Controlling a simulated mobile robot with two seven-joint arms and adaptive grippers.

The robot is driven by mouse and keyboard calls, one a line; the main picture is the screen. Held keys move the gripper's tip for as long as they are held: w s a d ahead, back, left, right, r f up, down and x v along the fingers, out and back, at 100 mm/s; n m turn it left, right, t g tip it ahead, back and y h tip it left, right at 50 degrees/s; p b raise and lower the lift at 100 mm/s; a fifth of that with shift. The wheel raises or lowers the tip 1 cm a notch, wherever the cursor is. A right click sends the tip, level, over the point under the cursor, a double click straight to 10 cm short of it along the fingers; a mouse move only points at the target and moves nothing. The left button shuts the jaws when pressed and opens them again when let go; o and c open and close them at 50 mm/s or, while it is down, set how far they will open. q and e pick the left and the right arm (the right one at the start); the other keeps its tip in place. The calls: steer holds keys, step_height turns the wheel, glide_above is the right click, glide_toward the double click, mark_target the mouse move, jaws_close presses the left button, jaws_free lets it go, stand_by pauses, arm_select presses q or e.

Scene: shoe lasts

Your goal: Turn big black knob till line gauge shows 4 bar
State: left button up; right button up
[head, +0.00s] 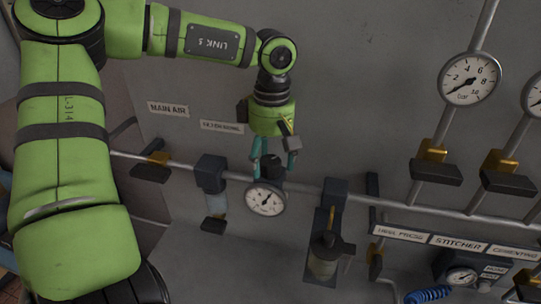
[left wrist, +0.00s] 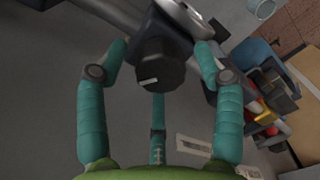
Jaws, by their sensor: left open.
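The big black knob (head: 272,163) sits on the pipe just above the line gauge (head: 265,198), a white round dial whose needle points to the upper right; its numbers are too small to read. My left gripper (head: 274,155), with teal fingers, is open around the knob from above. In the left wrist view the knob (left wrist: 160,78) shows between the spread fingers of the left gripper (left wrist: 160,62), with a white mark on its face. I see gaps between fingers and knob; firm contact is not visible. My right gripper is not in view.
A filter unit (head: 212,185) and a dark cup-like unit (head: 325,252) flank the line gauge. A MAIN AIR label (head: 168,109) is on the grey panel.

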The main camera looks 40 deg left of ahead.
arm_select(q)
steer(key=c, duration=1.2)
steer(key=shift+o, duration=0.2)
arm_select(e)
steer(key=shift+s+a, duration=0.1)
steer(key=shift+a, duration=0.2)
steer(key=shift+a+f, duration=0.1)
arm_select(q)
steer(key=shift+f+n+b, duration=0.15)
steer(key=shift+n+b, duration=0.25)
steer(key=shift+b, duration=0.3)
steer(key=n+b, duration=0.3)
steer(key=shift+s+f, duration=0.1)
steer(key=shift+f, duration=0.05)
steer(key=shift+n+b, duration=0.9)
steer(key=shift+b, duration=0.05)
steer(key=n+b, duration=0.2)
steer(key=n, duration=0.2)
steer(key=shift+n+b, duration=0.3)
steer(key=shift+b, duration=0.05)
steer(key=shift+s+n+b, duration=0.1)
steer(key=shift+n+b, duration=0.7)
steer(key=shift+n, duration=1.1)
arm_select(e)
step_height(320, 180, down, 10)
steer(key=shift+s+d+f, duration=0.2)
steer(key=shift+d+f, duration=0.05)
